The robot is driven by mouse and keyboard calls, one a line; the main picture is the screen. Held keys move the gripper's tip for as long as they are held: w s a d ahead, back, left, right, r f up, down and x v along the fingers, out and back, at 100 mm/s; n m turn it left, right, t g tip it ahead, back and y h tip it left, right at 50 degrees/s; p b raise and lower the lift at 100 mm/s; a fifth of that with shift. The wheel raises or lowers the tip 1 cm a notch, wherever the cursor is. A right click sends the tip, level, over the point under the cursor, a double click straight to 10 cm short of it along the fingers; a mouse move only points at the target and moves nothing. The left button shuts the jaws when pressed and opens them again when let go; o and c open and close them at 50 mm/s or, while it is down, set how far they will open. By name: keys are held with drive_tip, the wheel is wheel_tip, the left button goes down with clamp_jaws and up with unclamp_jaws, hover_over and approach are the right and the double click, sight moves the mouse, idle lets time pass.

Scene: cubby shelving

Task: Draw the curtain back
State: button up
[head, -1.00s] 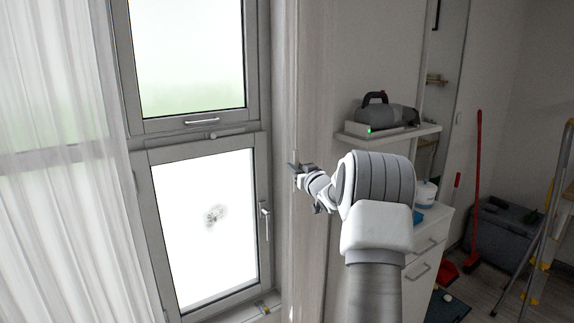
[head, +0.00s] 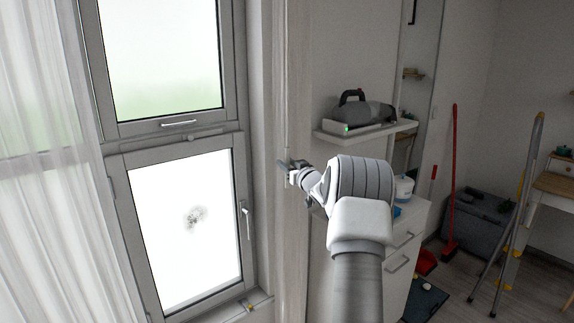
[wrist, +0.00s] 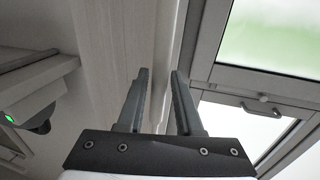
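A sheer white curtain (head: 40,190) hangs in loose folds at the left of the head view, over the left part of the window. My gripper (head: 284,166) is well to the right of this curtain, in front of a pale vertical strip at the window's right side. In the wrist view, the two dark fingers of my gripper (wrist: 160,75) are apart, with nothing visible held between them. The curtain does not show in the wrist view. I cannot tell whether the fingertips touch the strip behind them.
The window (head: 185,215) has a handle (head: 246,221) on its right side. A wall shelf (head: 365,132) carrying a grey device stands right of my gripper, above a white drawer unit (head: 400,250). A stepladder (head: 520,220) and red broom (head: 452,190) are farther right.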

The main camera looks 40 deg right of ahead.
drive_tip(key=shift+s, duration=0.15)
drive_tip(key=s+a+b, duration=0.1)
drive_tip(key=s+a, duration=0.1)
drive_tip(key=s, duration=1.5)
drive_tip(key=shift+a, duration=0.4)
